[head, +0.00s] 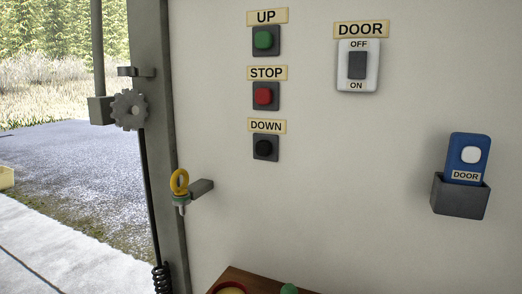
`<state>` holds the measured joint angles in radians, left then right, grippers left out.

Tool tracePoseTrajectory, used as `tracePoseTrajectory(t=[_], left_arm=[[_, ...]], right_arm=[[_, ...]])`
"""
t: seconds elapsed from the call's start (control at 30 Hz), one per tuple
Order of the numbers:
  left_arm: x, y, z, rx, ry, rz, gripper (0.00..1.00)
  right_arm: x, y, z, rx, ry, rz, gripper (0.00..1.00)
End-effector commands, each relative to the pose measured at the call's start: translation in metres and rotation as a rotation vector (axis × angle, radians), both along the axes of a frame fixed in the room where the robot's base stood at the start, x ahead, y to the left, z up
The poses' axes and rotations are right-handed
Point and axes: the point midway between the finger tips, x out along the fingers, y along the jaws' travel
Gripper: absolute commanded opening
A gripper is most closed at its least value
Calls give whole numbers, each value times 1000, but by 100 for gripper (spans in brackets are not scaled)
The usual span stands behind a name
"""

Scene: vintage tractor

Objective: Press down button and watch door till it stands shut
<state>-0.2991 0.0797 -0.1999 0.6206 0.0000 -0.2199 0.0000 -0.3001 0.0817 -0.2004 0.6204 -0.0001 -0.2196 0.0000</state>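The down button (265,147) is a black knob in a dark square housing, low in a column of buttons on the pale wall. A cream label (266,126) above it reads DOWN. The doorway (70,170) at the left is open, with paved ground, grass and trees visible through it. No door panel shows in the visible part of the opening. Neither of my grippers is in the head view.
Above are a red STOP button (264,96) and a green UP button (264,40). A DOOR switch (357,66) and a blue remote (467,157) in a grey holder (459,197) are to the right. A yellow-ringed eyebolt (180,187) hangs by the door frame. A wooden surface (250,277) shows below.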

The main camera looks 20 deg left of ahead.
Motion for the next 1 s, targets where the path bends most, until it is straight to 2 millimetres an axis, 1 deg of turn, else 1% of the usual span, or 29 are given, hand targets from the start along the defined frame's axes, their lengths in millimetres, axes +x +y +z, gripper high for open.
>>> tracePoseTrajectory(t=[0.03,0.07,0.5,0.6,1.0], left_arm=[[0,0,0,1,1,0,37],[0,1,0,1,1,0,35],[-1,1,0,1,2,1,5],[-1,1,0,1,2,1,0],[-1,1,0,1,2,0,0]], right_arm=[[0,1,0,1,-1,0,40],[0,1,0,1,-1,0,40],[0,4,0,4,0,-1,40],[0,3,0,4,0,-1,40],[0,3,0,3,0,-1,40]])
